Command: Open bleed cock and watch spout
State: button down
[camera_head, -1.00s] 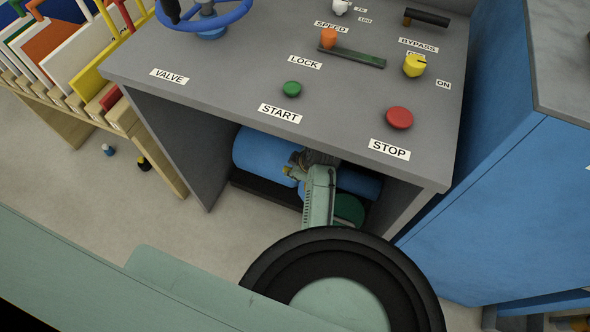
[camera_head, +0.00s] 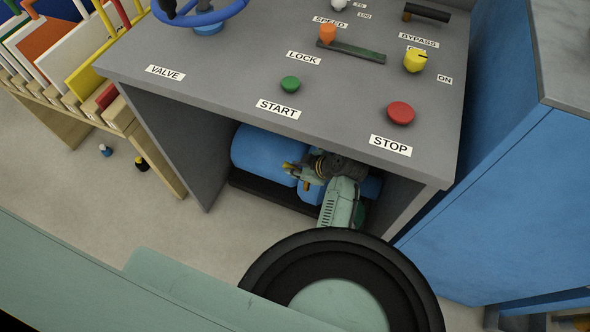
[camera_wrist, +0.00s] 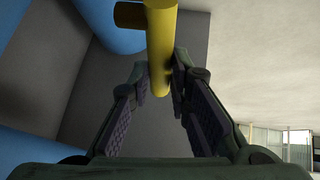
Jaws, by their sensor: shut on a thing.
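The bleed cock's yellow handle (camera_wrist: 161,45) runs down between my fingertips in the wrist view, with a darker stub branching to its left. My gripper (camera_wrist: 160,80) is shut on the handle near its lower end. In the head view, my gripper (camera_head: 301,175) is under the console, at the blue tank (camera_head: 262,155). A small brass-yellow piece (camera_head: 289,166) shows beside it there. My arm hides part of the tank. I cannot make out the spout or any water in either view.
The grey console (camera_head: 230,75) overhangs my arm, with its side panels at left and right. A green start button (camera_head: 290,84) and a red stop button (camera_head: 400,113) are on top. A blue cabinet (camera_head: 490,200) stands at the right, a wooden rack (camera_head: 150,150) at the left.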

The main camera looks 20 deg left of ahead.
jog(key=y+b, duration=0.1)
jog(key=d+y+b, duration=0.1)
jog(key=shift+r+y+b, duration=0.15)
jog(key=shift+y+b, duration=0.15)
jog(key=shift+b, duration=0.05)
jog(key=shift+d+r+y+b, duration=0.1)
jog(key=shift+r+y+b, duration=0.15)
jog(key=shift+y+b, duration=0.3)
jog(key=shift+r, duration=0.1)
jog(key=c, duration=1.8)
grip_release()
